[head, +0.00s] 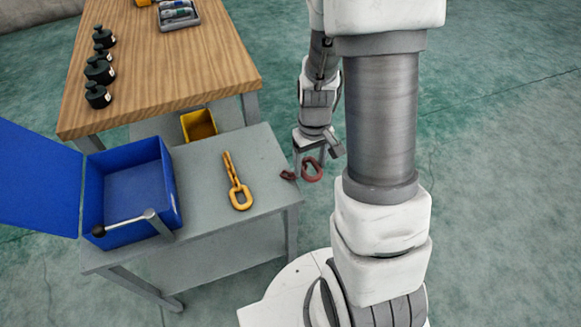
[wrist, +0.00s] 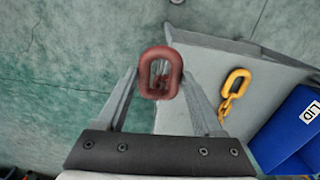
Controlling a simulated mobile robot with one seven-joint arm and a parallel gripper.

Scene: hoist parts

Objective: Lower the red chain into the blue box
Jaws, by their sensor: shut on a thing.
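The red chain (head: 311,169) hangs from my gripper (head: 310,160), just past the right edge of the grey table in the head view. In the wrist view my gripper (wrist: 160,85) is shut on the top link of the red chain (wrist: 160,73); the links below are mostly hidden behind it. The blue box (head: 133,186) stands on the left side of the grey table, open and seemingly empty. Its blue lid (head: 40,180) is swung out to the left. My gripper is well to the right of the box.
A yellow chain (head: 236,184) lies on the grey table (head: 205,205) between the red chain and the box. A lever with a black knob (head: 124,223) crosses the box's front. Behind stand a yellow bin (head: 199,125) and a wooden table (head: 165,65) with several dark weights (head: 99,70).

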